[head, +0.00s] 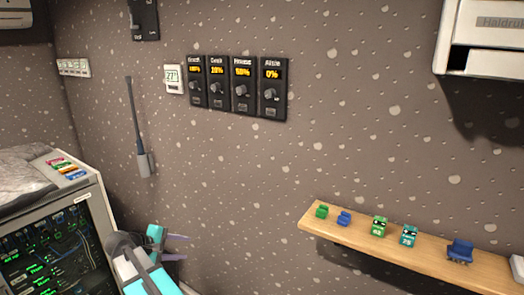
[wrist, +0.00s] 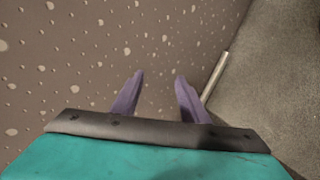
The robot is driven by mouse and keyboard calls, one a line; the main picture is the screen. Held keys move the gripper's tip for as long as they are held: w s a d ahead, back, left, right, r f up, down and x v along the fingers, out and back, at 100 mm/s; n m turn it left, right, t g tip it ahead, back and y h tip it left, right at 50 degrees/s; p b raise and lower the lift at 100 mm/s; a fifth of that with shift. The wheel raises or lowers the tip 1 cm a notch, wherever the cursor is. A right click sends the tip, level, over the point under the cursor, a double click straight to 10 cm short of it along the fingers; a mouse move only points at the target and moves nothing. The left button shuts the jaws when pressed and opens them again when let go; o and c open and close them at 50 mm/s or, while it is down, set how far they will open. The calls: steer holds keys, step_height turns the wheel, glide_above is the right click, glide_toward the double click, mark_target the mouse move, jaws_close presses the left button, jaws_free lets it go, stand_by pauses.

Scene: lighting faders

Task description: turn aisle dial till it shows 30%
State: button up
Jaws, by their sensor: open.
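The aisle dial (head: 270,92) is a round knob on the rightmost of several black panels on the wall. Its label reads "Aisle" and its orange display (head: 272,74) shows 0%. My gripper (head: 188,246) is low in the head view, well below and left of the dial, touching nothing. In the wrist view its two purple fingers (wrist: 157,90) are apart with nothing between them. The dial is not in the wrist view.
Other dial panels (head: 215,84) sit close to its left, with a white thermostat (head: 173,79) beyond. A wooden shelf (head: 420,253) with small figures juts out at lower right. A rack cabinet (head: 95,215) stands at left. The wall between is clear.

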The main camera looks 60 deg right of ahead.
steer(key=s+d+r+m+g+h, duration=0.1)
steer(key=d+r, duration=0.2)
steer(key=r, duration=0.6)
steer(key=d+r+m+h, duration=0.1)
steer(key=d+r+h, duration=0.15)
steer(key=r, duration=0.65)
steer(key=s+d+r+g+h, duration=0.1)
steer(key=d+r, duration=0.3)
steer(key=r, duration=0.5)
steer(key=m+g+h+p, duration=0.1)
steer(key=m+g+h, duration=0.1)
steer(key=m+g, duration=0.2)
glide_toward(267, 94)
steer(key=v, duration=0.6)
steer(key=shift+d+r, duration=0.25)
steer(key=shift+d, duration=0.15)
steer(key=p+x, duration=0.4)
steer(key=x, duration=0.7)
steer(key=shift+s+d+f, duration=0.1)
steer(key=shift+s+d, duration=0.1)
steer(key=shift+p+x, duration=0.5)
steer(key=shift+x, duration=0.5)
steer(key=shift+f, duration=0.1)
jaws_close()
